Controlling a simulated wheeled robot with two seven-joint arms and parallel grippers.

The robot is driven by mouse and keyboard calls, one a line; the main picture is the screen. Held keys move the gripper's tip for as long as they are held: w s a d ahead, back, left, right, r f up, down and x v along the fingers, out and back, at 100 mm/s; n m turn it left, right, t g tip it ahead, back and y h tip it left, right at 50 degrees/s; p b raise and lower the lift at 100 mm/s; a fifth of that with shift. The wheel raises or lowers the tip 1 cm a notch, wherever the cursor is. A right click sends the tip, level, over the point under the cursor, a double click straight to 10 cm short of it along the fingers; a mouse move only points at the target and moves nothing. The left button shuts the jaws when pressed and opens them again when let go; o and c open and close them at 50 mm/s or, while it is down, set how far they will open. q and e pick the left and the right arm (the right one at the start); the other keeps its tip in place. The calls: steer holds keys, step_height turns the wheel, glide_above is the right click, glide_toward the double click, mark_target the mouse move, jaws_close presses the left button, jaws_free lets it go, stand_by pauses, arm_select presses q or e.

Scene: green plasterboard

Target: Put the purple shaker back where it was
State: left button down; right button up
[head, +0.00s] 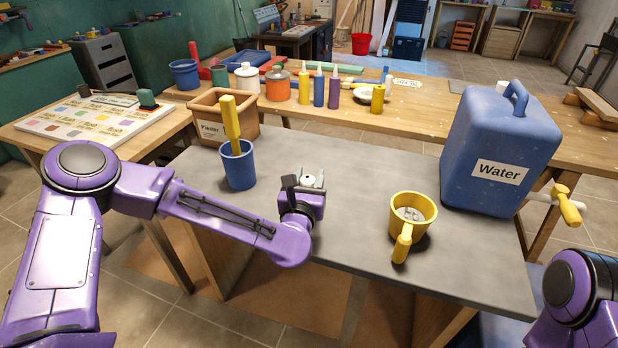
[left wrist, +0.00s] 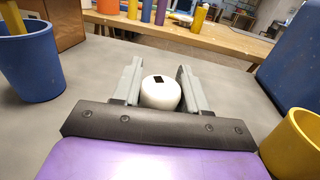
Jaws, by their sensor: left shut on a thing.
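My left gripper (head: 306,182) is shut on a white, round-topped thing (head: 309,179) above the grey table's middle. In the left wrist view, the gripper (left wrist: 160,88) has its two grey fingers on either side of this white thing (left wrist: 160,93), which has a small black square on it. Its lower part is hidden, so I cannot tell whether it is the purple shaker. A slim purple bottle (head: 334,90) stands on the wooden bench behind, beside a blue one (head: 319,88) and a yellow one (head: 304,86). My right gripper is out of view.
On the grey table (head: 340,240) stand a blue cup (head: 239,168) with a yellow-handled tool, a yellow mug (head: 411,212) with grey contents, and a blue water container (head: 497,150). A Plaster box (head: 205,115) stands at the back left. The table between cup and mug is otherwise clear.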

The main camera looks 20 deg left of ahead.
arm_select(q)
steer(key=c, duration=0.6)
jaws_free()
steer(key=shift+f, duration=0.15)
steer(key=shift+r+p, duration=0.35)
steer(key=s+d+b, duration=0.1)
steer(key=s+b, duration=0.1)
steer(key=s, duration=1)
steer(key=shift+d+f, duration=0.15)
steer(key=shift+d, duration=0.15)
